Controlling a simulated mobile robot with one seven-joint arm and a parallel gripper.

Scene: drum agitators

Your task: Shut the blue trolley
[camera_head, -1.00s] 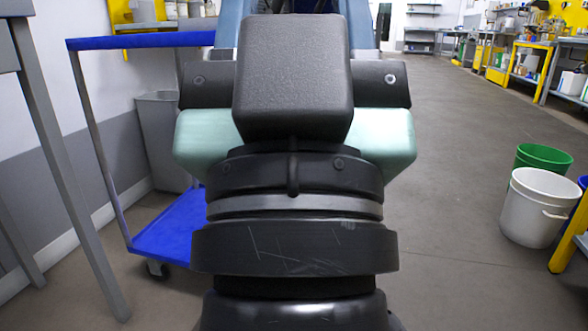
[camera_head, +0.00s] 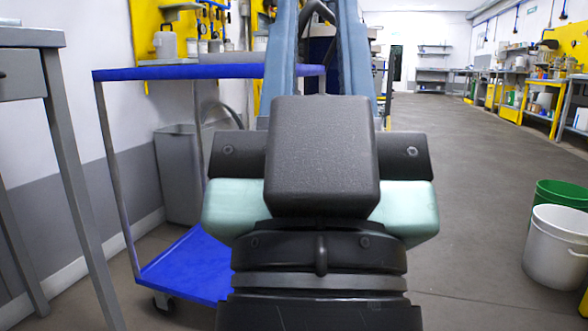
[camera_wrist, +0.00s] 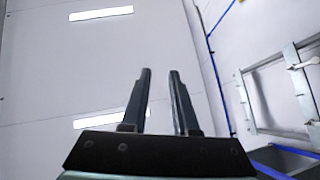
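The blue trolley stands at left in the head view, with a blue top (camera_head: 190,72), a blue lower shelf (camera_head: 185,268), thin grey posts and a small caster. Its right part is hidden behind my arm. No door or drawer shows on its visible side. My gripper (camera_wrist: 160,72) shows in the wrist view, its two dark fingers apart with nothing between them, pointing toward the ceiling. It touches nothing there. In the head view my arm fills the middle, and the gripper's fingers cannot be made out.
A grey bin (camera_head: 180,172) stands behind the trolley by the wall. A grey workbench (camera_head: 62,150) is at the near left. A white bucket (camera_head: 556,250) and a green bucket (camera_head: 562,195) are at right. The floor between my arm and the buckets is open.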

